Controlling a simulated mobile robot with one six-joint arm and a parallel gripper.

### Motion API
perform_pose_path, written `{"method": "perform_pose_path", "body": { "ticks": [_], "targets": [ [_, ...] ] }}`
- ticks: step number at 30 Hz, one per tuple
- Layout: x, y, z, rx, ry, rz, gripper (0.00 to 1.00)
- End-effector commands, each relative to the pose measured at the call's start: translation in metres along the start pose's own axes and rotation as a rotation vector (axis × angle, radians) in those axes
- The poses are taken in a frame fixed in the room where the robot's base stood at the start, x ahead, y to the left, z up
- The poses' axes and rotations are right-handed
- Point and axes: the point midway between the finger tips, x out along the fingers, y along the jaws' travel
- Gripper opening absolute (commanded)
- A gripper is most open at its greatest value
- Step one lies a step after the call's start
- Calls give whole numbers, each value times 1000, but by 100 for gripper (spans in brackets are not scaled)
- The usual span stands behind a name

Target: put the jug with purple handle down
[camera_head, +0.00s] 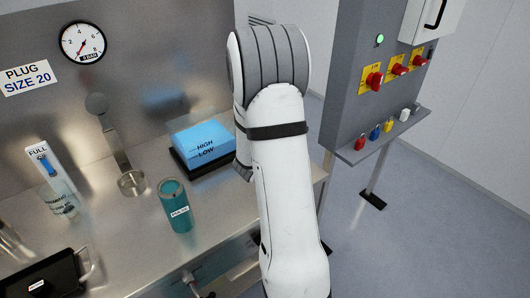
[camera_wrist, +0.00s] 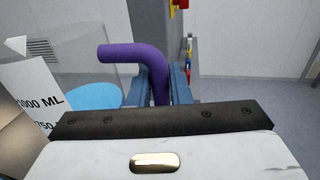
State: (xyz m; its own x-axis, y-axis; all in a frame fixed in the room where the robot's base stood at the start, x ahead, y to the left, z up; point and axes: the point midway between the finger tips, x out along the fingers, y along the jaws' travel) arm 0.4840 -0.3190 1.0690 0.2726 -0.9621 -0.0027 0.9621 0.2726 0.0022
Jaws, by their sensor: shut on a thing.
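In the wrist view, the purple handle (camera_wrist: 128,53) runs between the two blue-grey fingers of my gripper (camera_wrist: 164,78), which is shut on it. The clear jug (camera_wrist: 82,62) is at the left of the fingers, with a white label (camera_wrist: 32,90) reading 1000 ML. A light blue oval shows at the jug's lower part; I cannot tell whether it is liquid. The jug's base is out of view. In the head view my arm hides the jug and nearly all of the gripper, so I cannot tell its height above any surface.
A steel bench (camera_head: 118,232) holds a teal cup (camera_head: 175,208), a blue HIGH/LOW block (camera_head: 202,142) on a black base, and a clear container (camera_head: 62,199). A gauge (camera_head: 83,42) is on the back wall. A grey panel (camera_head: 365,105) with red switches stands right of my arm.

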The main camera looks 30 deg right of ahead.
Motion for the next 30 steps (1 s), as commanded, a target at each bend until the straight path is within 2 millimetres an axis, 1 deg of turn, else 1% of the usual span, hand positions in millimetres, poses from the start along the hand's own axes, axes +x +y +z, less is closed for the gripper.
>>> {"method": "perform_pose_path", "body": {
  "ticks": [2,10,17,24,27,30],
  "targets": [
    [-1,1,-5,-2,1,3,0],
    [-2,2,-47,-4,2,6,0],
    [-2,2,-64,-2,0,6,0],
    [-1,2,-94,-2,0,6,0],
    [-1,2,-99,0,0,6,0],
    [-1,2,-100,1,-1,5,0]
  ]
}}
